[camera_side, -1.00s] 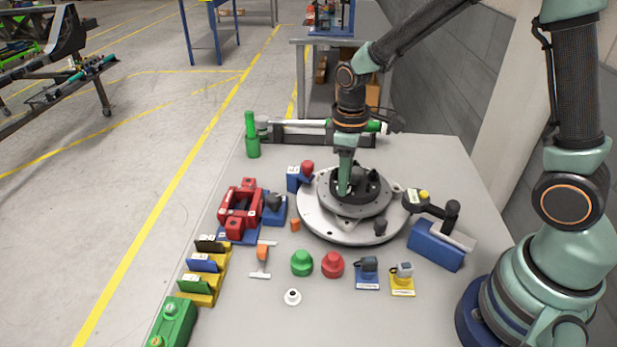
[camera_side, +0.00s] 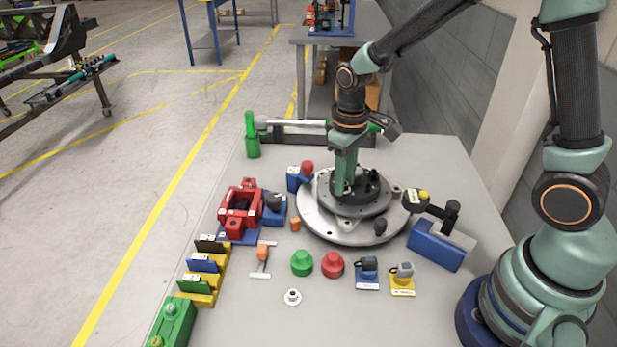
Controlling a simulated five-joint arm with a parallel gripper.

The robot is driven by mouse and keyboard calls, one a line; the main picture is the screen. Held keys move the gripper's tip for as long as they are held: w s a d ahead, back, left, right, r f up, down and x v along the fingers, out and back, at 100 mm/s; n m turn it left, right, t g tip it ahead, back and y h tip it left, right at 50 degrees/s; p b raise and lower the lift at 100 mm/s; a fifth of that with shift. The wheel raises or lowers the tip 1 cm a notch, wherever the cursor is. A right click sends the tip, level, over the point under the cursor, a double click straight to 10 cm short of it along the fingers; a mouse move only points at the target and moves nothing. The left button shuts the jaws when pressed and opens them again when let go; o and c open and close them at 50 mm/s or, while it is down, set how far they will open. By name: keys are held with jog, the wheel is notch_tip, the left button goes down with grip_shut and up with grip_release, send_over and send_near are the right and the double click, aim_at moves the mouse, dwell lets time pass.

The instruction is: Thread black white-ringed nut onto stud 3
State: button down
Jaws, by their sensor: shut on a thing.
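The chassis fixture is a round grey plate (camera_side: 315,222) with a raised dark hub and several short studs, at the middle of the table. My gripper (camera_side: 341,193) points straight down over the left part of the hub, its tips low among the studs. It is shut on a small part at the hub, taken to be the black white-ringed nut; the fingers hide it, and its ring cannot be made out. Which stud is number 3 cannot be read. Whether the nut touches a stud or its thread cannot be told.
A small white ring-shaped piece with a dark centre (camera_side: 293,297) lies at the front. Green (camera_side: 302,263) and red (camera_side: 333,265) knobs stand near the plate. A red frame (camera_side: 241,208) is at left, a blue block with a black-handled tool (camera_side: 436,245) at right.

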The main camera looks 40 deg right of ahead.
jog(key=shift+m, duration=1.4)
jog(key=m, duration=0.2)
jog(key=shift+f+m, duration=0.1)
jog(key=shift+m, duration=0.2)
jog(key=shift+a+m, duration=0.1)
jog(key=shift+m, duration=0.3)
jog(key=shift+m, duration=2.1)
jog(key=c, duration=0.5)
grip_release()
